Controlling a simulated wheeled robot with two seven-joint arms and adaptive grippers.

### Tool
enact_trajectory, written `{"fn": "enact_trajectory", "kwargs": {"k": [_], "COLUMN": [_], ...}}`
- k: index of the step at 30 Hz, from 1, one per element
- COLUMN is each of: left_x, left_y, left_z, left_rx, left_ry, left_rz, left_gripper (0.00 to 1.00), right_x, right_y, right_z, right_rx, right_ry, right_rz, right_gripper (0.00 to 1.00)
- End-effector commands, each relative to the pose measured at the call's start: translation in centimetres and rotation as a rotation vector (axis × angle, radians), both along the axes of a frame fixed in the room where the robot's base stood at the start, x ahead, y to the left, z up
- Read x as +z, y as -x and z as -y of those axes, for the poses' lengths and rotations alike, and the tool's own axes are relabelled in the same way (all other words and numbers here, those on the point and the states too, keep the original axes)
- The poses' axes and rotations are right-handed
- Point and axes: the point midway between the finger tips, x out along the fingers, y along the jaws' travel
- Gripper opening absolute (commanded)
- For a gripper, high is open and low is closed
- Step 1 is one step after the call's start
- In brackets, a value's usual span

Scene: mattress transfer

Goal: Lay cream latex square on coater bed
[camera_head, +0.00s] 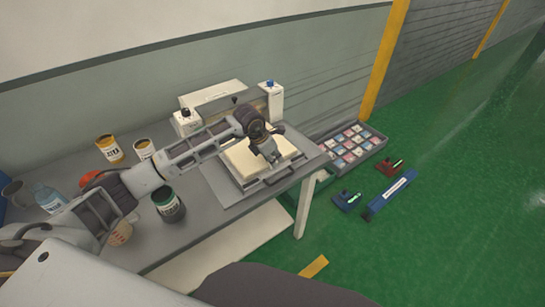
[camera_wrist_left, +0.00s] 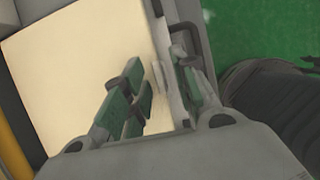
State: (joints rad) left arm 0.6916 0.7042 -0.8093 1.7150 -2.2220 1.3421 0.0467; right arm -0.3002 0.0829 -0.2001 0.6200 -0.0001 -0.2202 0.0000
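The cream latex square (camera_head: 240,163) lies flat on the coater bed (camera_head: 248,189), in front of the white coater housing (camera_head: 212,92). It fills much of the left wrist view (camera_wrist_left: 80,70), with the grey bed edge and a dark handle (camera_wrist_left: 203,35) along its right side. My left gripper (camera_head: 274,159) points down over the square's front right part. In the left wrist view its green-padded fingers (camera_wrist_left: 162,88) are apart, with cream surface and edge showing between them. Whether the fingertips touch the square is unclear. My right gripper is not in view.
A grey tray of small items (camera_head: 352,146) lies right of the table. Blue and red tools lie on the green floor.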

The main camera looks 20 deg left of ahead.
Motion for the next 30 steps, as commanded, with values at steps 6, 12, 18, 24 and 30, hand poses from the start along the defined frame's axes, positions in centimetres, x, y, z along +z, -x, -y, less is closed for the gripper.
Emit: {"fn": "enact_trajectory", "kwargs": {"k": [6, 12, 18, 24, 30], "left_x": [0.1, 0.6, 2.7, 5.4, 8.2], "left_y": [0.0, 0.1, 0.8, 1.7, 2.6], "left_z": [0.0, -0.1, -0.7, -1.3, -2.0], "left_rx": [0.0, 0.0, 0.0, 0.0, 0.0], "left_ry": [0.0, 0.0, -0.001, -0.001, -0.001], "left_rz": [0.0, 0.002, 0.003, 0.002, 0.004], "left_gripper": [0.28, 0.28, 0.28, 0.28, 0.28], "right_x": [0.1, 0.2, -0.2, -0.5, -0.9], "right_y": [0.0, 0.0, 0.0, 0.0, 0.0], "right_z": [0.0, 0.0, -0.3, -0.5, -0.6], "right_rx": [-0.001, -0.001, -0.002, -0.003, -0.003], "right_ry": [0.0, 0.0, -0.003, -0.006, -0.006], "right_rz": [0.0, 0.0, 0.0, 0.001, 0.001], "right_gripper": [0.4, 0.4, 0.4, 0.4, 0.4]}}
